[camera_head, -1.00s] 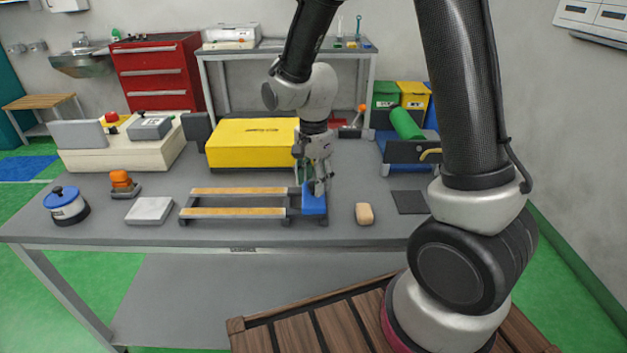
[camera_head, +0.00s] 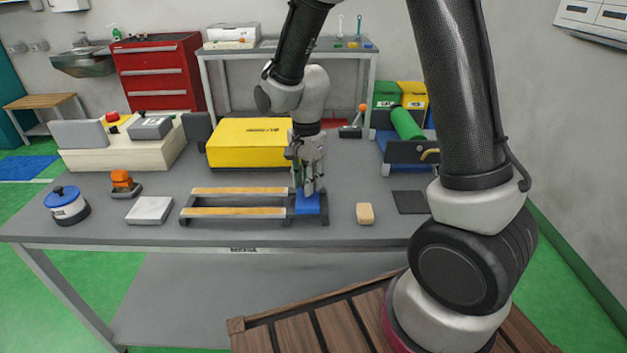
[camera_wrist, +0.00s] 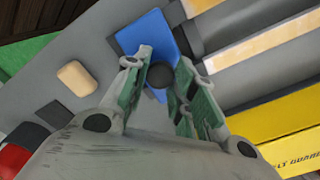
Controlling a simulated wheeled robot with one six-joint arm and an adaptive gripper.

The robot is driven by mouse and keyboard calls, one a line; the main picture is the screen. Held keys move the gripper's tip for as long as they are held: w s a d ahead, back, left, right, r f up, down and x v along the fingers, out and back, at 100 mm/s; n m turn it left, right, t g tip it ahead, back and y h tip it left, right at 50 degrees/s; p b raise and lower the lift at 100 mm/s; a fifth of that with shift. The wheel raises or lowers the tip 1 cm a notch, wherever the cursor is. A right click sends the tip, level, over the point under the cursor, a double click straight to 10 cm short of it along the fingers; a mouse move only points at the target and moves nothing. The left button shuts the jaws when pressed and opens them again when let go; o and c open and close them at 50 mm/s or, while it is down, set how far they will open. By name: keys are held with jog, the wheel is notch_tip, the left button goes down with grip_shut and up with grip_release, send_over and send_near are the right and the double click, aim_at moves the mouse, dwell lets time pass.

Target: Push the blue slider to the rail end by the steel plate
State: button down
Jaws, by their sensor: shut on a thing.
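The blue slider (camera_head: 308,205) sits at the right end of a pair of wood-topped rails (camera_head: 238,211). A dark round knob (camera_wrist: 158,75) stands on it. My gripper (camera_head: 311,189) points down over the slider. In the wrist view its green-lined fingers (camera_wrist: 163,68) are on either side of the knob, shut on it. A flat light grey plate (camera_head: 149,209) lies just beyond the rails' left end and looks like the steel plate. The fingers hide part of the slider in the head view.
A tan block (camera_head: 364,214) and a dark flat square (camera_head: 409,202) lie right of the slider. A yellow case (camera_head: 248,143) stands behind the rails. An orange-topped item (camera_head: 122,182) and a blue-lidded pot (camera_head: 66,204) stand at the left.

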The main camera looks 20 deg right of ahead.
jog(key=w+a, duration=0.4)
jog(key=a, duration=1)
jog(key=w+a, duration=0.5)
jog(key=a, duration=0.9)
jog(key=shift+a, duration=0.2)
jog(key=shift+w+r, duration=0.1)
jog(key=shift+w, duration=0.05)
jog(key=c, duration=1.1)
grip_release()
jog(key=shift+a, duration=0.1)
jog(key=shift+c, duration=0.2)
notch_tip(320, 180, up, 12)
